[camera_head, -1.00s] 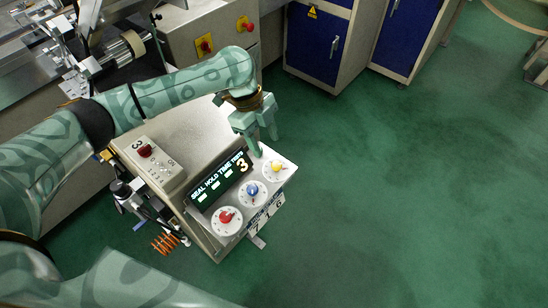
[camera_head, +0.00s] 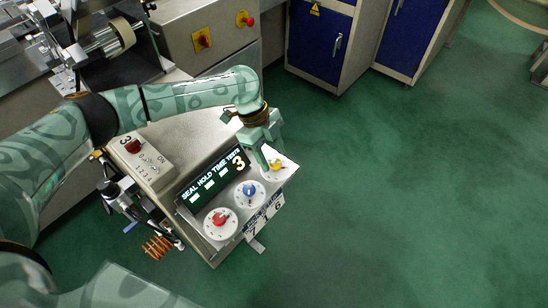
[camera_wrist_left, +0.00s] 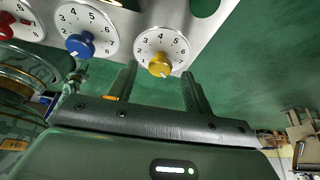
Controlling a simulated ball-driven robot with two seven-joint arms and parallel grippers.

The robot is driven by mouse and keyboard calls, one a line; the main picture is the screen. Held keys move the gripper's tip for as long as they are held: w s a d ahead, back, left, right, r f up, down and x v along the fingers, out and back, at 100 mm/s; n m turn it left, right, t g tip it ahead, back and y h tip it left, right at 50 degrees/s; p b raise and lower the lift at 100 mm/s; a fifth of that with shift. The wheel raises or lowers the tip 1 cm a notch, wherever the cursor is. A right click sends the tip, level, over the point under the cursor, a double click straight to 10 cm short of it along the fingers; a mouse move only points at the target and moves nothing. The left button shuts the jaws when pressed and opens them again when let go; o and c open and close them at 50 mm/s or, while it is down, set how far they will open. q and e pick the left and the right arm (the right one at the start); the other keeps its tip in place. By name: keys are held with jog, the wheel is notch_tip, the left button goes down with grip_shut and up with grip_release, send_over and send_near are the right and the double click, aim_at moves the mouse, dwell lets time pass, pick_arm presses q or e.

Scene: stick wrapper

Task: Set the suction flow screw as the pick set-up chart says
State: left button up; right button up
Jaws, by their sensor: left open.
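My left gripper (camera_head: 272,160) is open and empty over the yellow knob (camera_head: 276,165) at the far right corner of a control box. In the left wrist view the two fingers (camera_wrist_left: 159,72) stand on either side of the yellow knob (camera_wrist_left: 160,65), on a white numbered dial; contact cannot be told. A blue knob (camera_head: 249,189) and a red knob (camera_head: 219,218) sit on similar dials beside it. No part is readable as the suction flow screw, and I cannot make out a pick set-up chart. My right gripper is out of view.
The box's display (camera_head: 213,181) reads "SEAL HOLD TIME TESTS" with a 3. A small box with a red button (camera_head: 132,146) stands behind it. A fitting with an orange coil (camera_head: 158,246) is at its left side.

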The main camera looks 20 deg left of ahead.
pick_arm(q)
jog(key=shift+d+f, duration=0.3)
jog(key=shift+f, duration=0.3)
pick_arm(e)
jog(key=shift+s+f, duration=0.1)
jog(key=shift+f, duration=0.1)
pick_arm(q)
jog(key=c, duration=1)
jog(key=shift+o, duration=0.2)
jog(key=shift+s, duration=0.1)
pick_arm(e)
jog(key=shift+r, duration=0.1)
